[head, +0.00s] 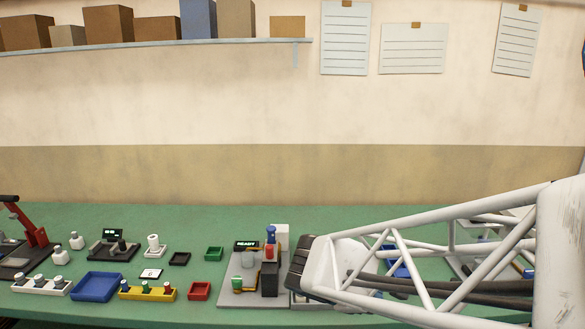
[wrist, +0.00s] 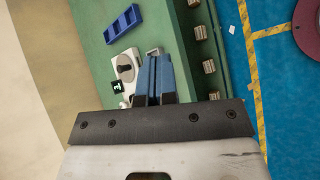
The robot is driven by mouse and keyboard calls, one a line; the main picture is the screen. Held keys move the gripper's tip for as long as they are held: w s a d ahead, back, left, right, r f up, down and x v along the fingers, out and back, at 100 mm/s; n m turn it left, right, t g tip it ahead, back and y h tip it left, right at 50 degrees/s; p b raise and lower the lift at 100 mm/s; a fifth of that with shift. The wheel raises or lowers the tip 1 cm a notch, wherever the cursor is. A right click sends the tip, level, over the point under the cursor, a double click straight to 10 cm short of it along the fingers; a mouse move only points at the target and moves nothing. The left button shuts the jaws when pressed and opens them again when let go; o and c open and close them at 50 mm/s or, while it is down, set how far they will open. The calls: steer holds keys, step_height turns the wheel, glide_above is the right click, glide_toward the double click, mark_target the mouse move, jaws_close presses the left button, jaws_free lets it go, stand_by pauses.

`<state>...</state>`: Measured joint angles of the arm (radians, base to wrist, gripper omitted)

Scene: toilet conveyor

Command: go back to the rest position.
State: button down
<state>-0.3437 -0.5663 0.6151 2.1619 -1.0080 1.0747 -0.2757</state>
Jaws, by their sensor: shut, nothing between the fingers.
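My gripper (wrist: 155,62) shows in the wrist view with its two blue fingers side by side, shut and empty. It is above the green table (wrist: 100,20), close to the table's edge. In the head view my white tubular arm crosses the right side, over the table; I cannot make out the fingers there.
The wrist view shows a blue divided tray (wrist: 122,24), a white device with a dark knob (wrist: 125,67), and several beige blocks along the table side. In the head view, a blue tray (head: 97,287), a red tray (head: 199,291) and a device marked READY (head: 246,245) stand left of my arm.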

steer(key=s+d+r+m+g+y, duration=0.1)
steer(key=s+r+m+y, duration=0.1)
steer(key=s+m+y, duration=0.2)
steer(key=s+d+r+m+y, duration=0.1)
steer(key=s+m+y, duration=0.3)
steer(key=s+m, duration=0.6)
steer(key=shift+s+d+r+g+y, duration=0.3)
steer(key=shift+s+r+g+y, duration=0.1)
steer(key=shift+s+r, duration=0.4)
stand_by(1.0)
